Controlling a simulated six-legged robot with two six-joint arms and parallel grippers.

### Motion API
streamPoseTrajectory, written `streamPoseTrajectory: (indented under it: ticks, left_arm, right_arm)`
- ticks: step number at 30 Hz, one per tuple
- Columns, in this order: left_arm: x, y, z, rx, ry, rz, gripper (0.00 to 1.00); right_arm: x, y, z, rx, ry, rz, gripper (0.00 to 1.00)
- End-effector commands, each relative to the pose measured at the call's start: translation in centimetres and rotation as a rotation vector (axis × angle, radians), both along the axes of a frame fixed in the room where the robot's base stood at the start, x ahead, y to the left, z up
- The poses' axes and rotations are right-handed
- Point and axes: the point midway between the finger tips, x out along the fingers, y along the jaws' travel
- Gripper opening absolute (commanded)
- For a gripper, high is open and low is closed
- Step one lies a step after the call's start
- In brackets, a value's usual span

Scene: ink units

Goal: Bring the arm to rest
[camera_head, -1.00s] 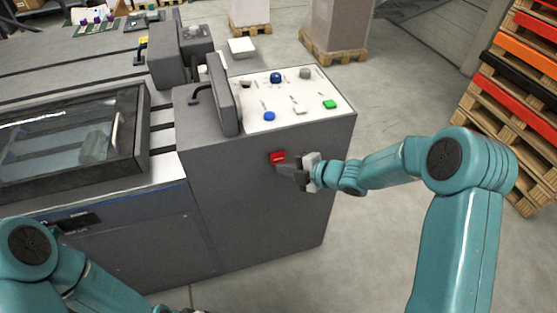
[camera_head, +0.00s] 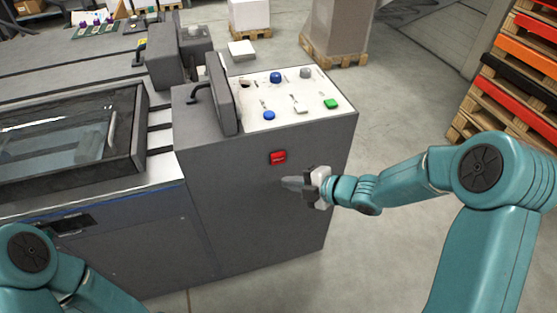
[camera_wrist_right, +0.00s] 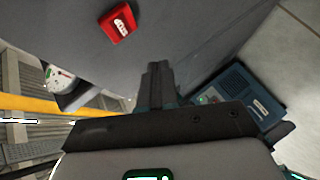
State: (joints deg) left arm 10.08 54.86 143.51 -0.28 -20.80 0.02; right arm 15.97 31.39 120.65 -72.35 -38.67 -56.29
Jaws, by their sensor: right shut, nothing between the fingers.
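My right gripper (camera_head: 293,183) is shut and empty in front of the grey machine's front panel (camera_head: 235,190), below and to the right of a red switch (camera_head: 278,157). The gripper is apart from the switch. In the right wrist view the shut fingers (camera_wrist_right: 157,75) point up at the grey panel, with the red switch (camera_wrist_right: 118,23) ahead and to the left. My left arm shows at the lower left of the head view, but its gripper is outside the picture.
The machine's top has a white control panel (camera_head: 290,103) with blue, grey and green buttons. A dark-framed glass cover (camera_head: 70,135) is at left. Stacked pallets (camera_head: 515,85) stand at right. Open floor (camera_head: 400,110) lies between machine and pallets.

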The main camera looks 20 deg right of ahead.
Motion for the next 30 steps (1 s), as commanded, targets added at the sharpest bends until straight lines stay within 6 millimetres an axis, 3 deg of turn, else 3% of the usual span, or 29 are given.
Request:
streamPoseTrajectory:
  ticks: [17, 21, 25, 29, 30]
  left_arm:
    - [0.0, 0.0, 0.0, 0.0, 0.0, 0.0, 0.43]
    - [0.0, 0.0, 1.7, 0.0, 0.0, 0.0, 0.43]
    - [0.0, 0.0, 4.4, 0.0, 0.0, 0.0, 0.43]
    - [0.0, 0.0, 6.1, 0.0, 0.0, 0.0, 0.43]
    - [0.0, 0.0, 6.5, 0.0, 0.0, 0.0, 0.43]
  right_arm:
    - [0.0, 0.0, 0.0, 0.001, 0.001, 0.0, 0.0]
    - [-0.4, 1.4, 0.4, 0.01, 0.027, 0.027, 0.0]
    - [-3.9, 5.3, -2.8, 0.099, 0.241, 0.003, 0.0]
    - [-9.7, 7.1, -8.3, 0.27, 0.694, -0.301, 0.0]
    - [-11.9, 7.3, -9.9, 0.318, 0.845, -0.428, 0.0]
